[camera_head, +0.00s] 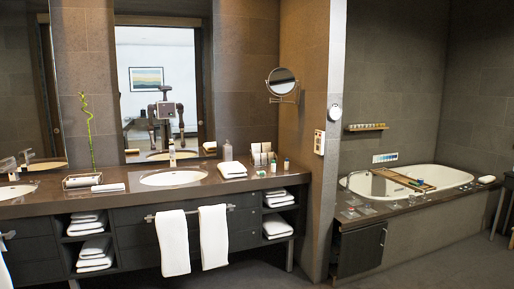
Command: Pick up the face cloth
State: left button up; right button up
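Several white cloths are in view, and I cannot tell for sure which is the face cloth. A folded white cloth stack (232,169) lies on the dark counter (140,196) right of the middle sink. A small flat folded white cloth (108,187) lies left of that sink. Two white towels hang from the front bar, a left one (172,243) and a right one (213,236). Neither of my grippers is directly in view; only a small reflection of my body shows in the mirror.
The sink (172,178) is set into the counter. Shelves below hold folded towels (95,254). A bathtub (419,178) is at the right. The floor in front is clear.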

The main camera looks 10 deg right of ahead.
aim_at(119, 187)
jog(key=i+j, duration=0.1)
jog(key=i, duration=0.7)
jog(key=i+z, duration=0.1)
jog(key=i, duration=0.75)
jog(key=i+l, duration=0.5)
jog(key=l, duration=0.15)
jog(key=i+l, duration=0.5)
jog(key=l+u, duration=0.15)
jog(key=u, duration=1.5)
jog(key=i+j+z, duration=0.2)
jog(key=z, duration=0.2)
jog(key=i+j+z, duration=0.15)
jog(key=z, duration=0.25)
jog(key=i+j, duration=0.2)
jog(key=j, duration=0.15)
jog(key=i+j+z, duration=0.15)
jog(key=j, duration=0.25)
jog(key=i+j, duration=0.15)
jog(key=j, duration=0.25)
jog(key=i+j+z, duration=0.15)
jog(key=j, duration=0.2)
jog(key=i+j, duration=0.15)
jog(key=j, duration=0.25)
jog(key=i+j+z, duration=0.1)
jog(key=j, duration=0.35)
